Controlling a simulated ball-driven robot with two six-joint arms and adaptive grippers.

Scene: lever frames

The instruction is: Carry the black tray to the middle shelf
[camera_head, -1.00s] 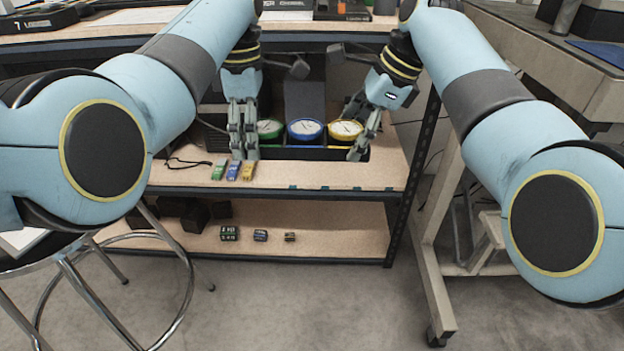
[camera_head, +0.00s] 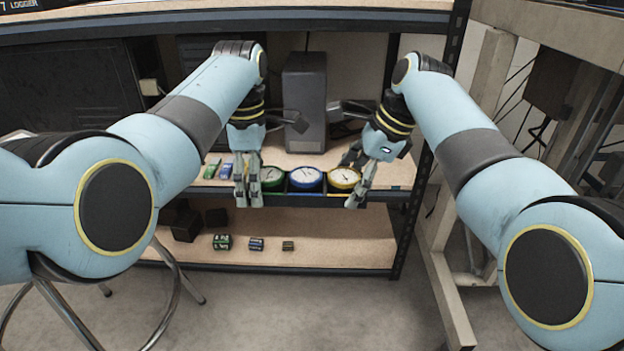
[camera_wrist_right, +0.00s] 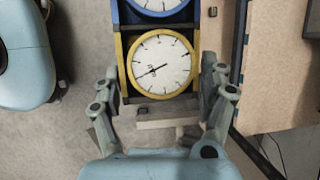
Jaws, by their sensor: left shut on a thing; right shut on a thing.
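The black tray (camera_head: 306,194) is level between my grippers, in front of the middle shelf (camera_head: 290,158). It holds a green gauge (camera_head: 271,178), a blue gauge (camera_head: 306,178) and a yellow gauge (camera_head: 344,178) in a row. My left gripper (camera_head: 248,194) is shut on the tray's left end. My right gripper (camera_head: 358,186) is shut on its right end, beside the yellow gauge. In the right wrist view the yellow gauge (camera_wrist_right: 160,65) lies between the fingers, with floor under the tray and a gap to the shelf board (camera_wrist_right: 280,70).
Toy cars, one green (camera_head: 211,170) and one blue (camera_head: 226,171), stand on the middle shelf at left. A dark upright box (camera_head: 304,100) stands further back. Small boxes (camera_head: 222,242) sit on the lower shelf. A rack post (camera_head: 407,235) is right of the tray.

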